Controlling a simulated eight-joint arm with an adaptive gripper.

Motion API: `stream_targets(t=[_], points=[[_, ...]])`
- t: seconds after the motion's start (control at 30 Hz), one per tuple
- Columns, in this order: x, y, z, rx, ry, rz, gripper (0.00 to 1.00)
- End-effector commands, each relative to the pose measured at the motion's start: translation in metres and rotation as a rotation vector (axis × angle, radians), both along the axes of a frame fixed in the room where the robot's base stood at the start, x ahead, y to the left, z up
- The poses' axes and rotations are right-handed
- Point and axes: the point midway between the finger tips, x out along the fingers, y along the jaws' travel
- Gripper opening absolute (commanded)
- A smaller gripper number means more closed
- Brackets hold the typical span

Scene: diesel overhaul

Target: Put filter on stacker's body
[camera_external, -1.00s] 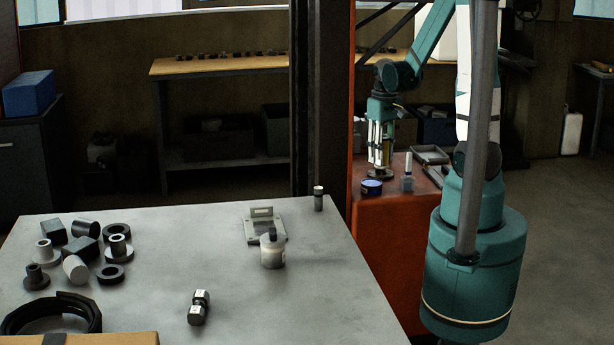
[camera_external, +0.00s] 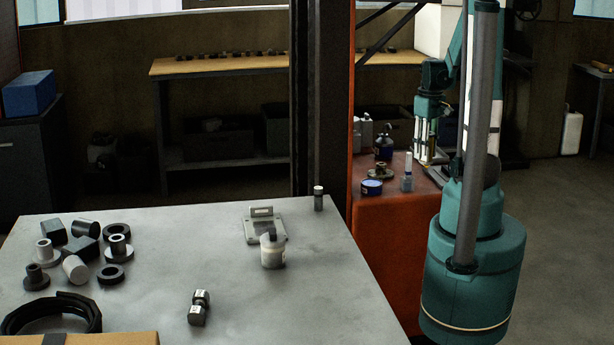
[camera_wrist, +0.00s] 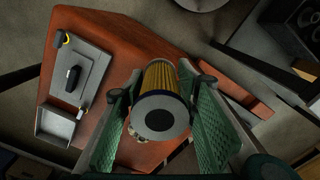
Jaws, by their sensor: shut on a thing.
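The filter (camera_wrist: 160,100) is a yellow pleated cylinder with a grey end cap and a dark centre. In the wrist view, my gripper (camera_wrist: 160,112) is shut on it, with a green finger on each side. In the external view, my gripper (camera_external: 431,150) is over the right part of the stacker's red body (camera_external: 385,250), and the filter there is small and hard to make out. The red top also shows below the filter in the wrist view (camera_wrist: 115,38). The exact height of the filter above it cannot be told.
On the red top stand a blue tin (camera_external: 371,187), a flanged part (camera_external: 380,172), a dark bottle (camera_external: 384,148) and a blue-white bottle (camera_external: 407,173). A dark post (camera_external: 320,110) rises beside the body.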

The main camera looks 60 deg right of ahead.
Motion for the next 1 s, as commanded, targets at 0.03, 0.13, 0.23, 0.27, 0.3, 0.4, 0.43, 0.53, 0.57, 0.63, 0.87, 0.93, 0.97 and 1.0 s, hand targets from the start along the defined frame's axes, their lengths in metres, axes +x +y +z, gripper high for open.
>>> stream_targets(t=[0.03,0.13,0.23,0.27,0.3,0.4,0.43,0.53,0.57,0.63,0.87,0.93,0.97,1.0], points=[[-0.007,-0.006,-0.001,0.0,0.0,0.0,0.17],[-0.02,-0.017,-0.001,0.0,0.0,0.011,0.17],[-0.03,-0.028,-0.001,0.0,0.0,0.03,0.17],[-0.033,-0.031,-0.001,0.0,0.0,0.036,0.17],[-0.036,-0.035,-0.001,0.0,0.0,0.046,0.17],[-0.043,-0.047,-0.003,0.0,0.0,0.084,0.17],[-0.043,-0.051,-0.003,0.0,0.0,0.101,0.17],[-0.041,-0.063,-0.005,0.0,0.0,0.163,0.17],[-0.04,-0.066,-0.006,0.0,0.0,0.183,0.17],[-0.033,-0.074,-0.008,0.0,0.0,0.236,0.17],[0.008,-0.098,-0.017,0.0,0.0,0.421,0.17],[0.024,-0.105,-0.02,0.0,0.0,0.469,0.17],[0.032,-0.108,-0.022,0.0,0.0,0.486,0.17],[0.042,-0.111,-0.023,0.0,0.0,0.509,0.17]])
